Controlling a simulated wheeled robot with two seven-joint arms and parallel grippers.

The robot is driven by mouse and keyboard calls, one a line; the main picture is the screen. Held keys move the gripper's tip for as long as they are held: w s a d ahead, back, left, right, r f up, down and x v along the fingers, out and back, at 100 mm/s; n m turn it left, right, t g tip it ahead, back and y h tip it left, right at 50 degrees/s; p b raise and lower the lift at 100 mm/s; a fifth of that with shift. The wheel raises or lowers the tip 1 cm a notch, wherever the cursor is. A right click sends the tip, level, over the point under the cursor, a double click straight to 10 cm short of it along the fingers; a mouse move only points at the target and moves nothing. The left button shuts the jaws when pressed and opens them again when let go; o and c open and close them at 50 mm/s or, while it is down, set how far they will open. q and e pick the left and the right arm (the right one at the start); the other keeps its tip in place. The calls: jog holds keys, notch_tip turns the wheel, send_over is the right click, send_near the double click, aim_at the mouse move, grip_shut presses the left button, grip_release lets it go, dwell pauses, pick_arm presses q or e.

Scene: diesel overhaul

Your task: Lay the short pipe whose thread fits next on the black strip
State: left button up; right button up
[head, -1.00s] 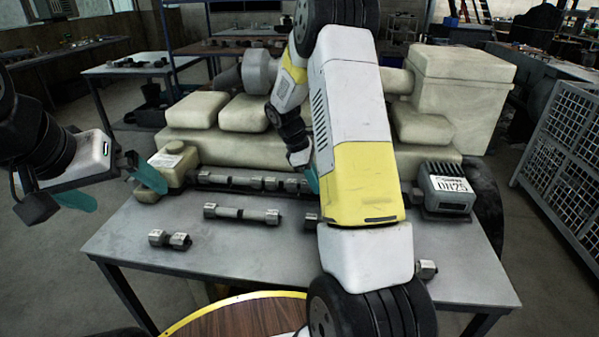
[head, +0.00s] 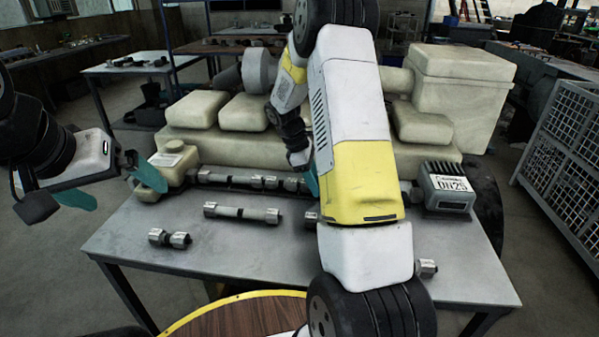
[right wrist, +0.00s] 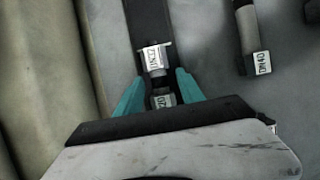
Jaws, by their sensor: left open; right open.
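The black strip (right wrist: 143,18) runs along the back of the table, with joined pipe pieces (head: 238,180) lying on it. My right gripper (right wrist: 160,80) is open over the strip. A hex pipe end (right wrist: 155,57) with an upside-down label and a second labelled end (right wrist: 162,99) lie between or just beyond its fingers. In the head view my right arm hides most of this spot. My left gripper (head: 130,198) is open and empty at the table's left edge. Loose on the table are a short pipe (head: 169,238), a longer pipe (head: 242,213) and a pipe end (head: 427,267) by my right arm.
A pipe marked DN40 (right wrist: 253,45) lies right of the strip in the right wrist view. A dark finned box marked DN25 (head: 447,188) stands at the table's right. A cream container (head: 170,165) stands at the left, and the large cream engine body (head: 240,148) rises behind.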

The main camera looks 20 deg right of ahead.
jog(key=v, duration=0.7)
jog(key=shift+w+a+r, duration=0.1)
jog(key=shift+r, duration=0.3)
jog(key=shift+r, duration=0.1)
jog(key=s+a+r+m+t+y, duration=0.2)
jog(key=s+a+r+m, duration=0.1)
jog(key=s+r, duration=0.3)
jog(key=s+a+r+m+t+y, duration=0.1)
jog(key=s+a+r+m+t, duration=0.15)
jog(key=s+r, duration=0.35)
jog(key=s+a+r+m+t+y, duration=0.1)
jog(key=s+a+r+m+t, duration=0.1)
jog(key=s, duration=0.4)
jog(key=s+a+r+m+t+y, duration=0.1)
jog(key=s+a+r+m+y, duration=0.1)
jog(key=s, duration=0.5)
jog(key=a+m, duration=0.1)
jog(key=m, duration=0.1)
jog(key=shift+r+m+t, duration=0.35)
